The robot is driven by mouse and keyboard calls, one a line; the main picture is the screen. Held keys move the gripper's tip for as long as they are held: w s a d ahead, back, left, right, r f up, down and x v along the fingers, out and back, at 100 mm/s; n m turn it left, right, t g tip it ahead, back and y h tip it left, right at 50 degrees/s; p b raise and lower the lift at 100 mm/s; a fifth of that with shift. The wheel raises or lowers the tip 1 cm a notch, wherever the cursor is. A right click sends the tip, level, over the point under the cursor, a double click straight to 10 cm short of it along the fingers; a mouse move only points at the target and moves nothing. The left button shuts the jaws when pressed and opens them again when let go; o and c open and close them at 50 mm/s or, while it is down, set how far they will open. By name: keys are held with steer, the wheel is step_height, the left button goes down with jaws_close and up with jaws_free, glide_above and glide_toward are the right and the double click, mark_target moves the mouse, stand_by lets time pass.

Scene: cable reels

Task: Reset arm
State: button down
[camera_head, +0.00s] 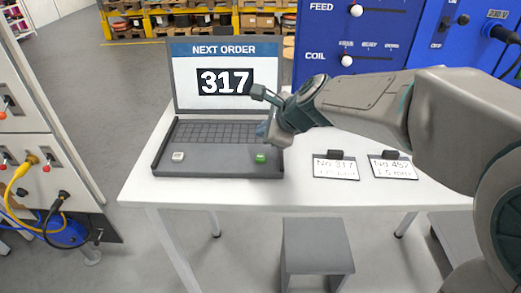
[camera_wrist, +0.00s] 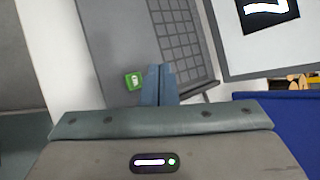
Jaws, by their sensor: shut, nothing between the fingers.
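My gripper (camera_head: 266,130) is over the right side of the laptop-like console, above its keyboard edge. In the wrist view its two fingers (camera_wrist: 158,85) are together with nothing between them. The green button (camera_head: 260,158) is on the console's front strip, just below the fingertips in the head view. It also shows left of the fingers in the wrist view (camera_wrist: 134,80). The fingers look apart from the button. My arm reaches in from the right. The console screen (camera_head: 224,82) reads "NEXT ORDER 317".
A white button (camera_head: 178,156) is on the console's left. Tags No 317 (camera_head: 336,168) and No 452 (camera_head: 391,168) lie on the white table (camera_head: 300,194). A blue panel (camera_head: 380,30) with FEED and COIL knobs stands behind. A grey cabinet (camera_head: 35,130) with cables is left.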

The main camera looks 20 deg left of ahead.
steer(key=shift+f, duration=0.1)
stand_by(0.6)
steer(key=s+d+f+n+h, duration=0.2)
steer(key=s+d+n, duration=0.3)
steer(key=d, duration=0.4)
steer(key=s+d+f+n+g+h, duration=0.1)
steer(key=s+d+n, duration=0.4)
steer(key=d, duration=0.5)
steer(key=s+d+f+n+h, duration=0.3)
steer(key=s+d+n, duration=0.3)
steer(key=s+d, duration=0.3)
steer(key=shift+d+g+h, duration=0.35)
steer(key=shift+g+h, duration=0.05)
steer(key=shift+h, duration=0.4)
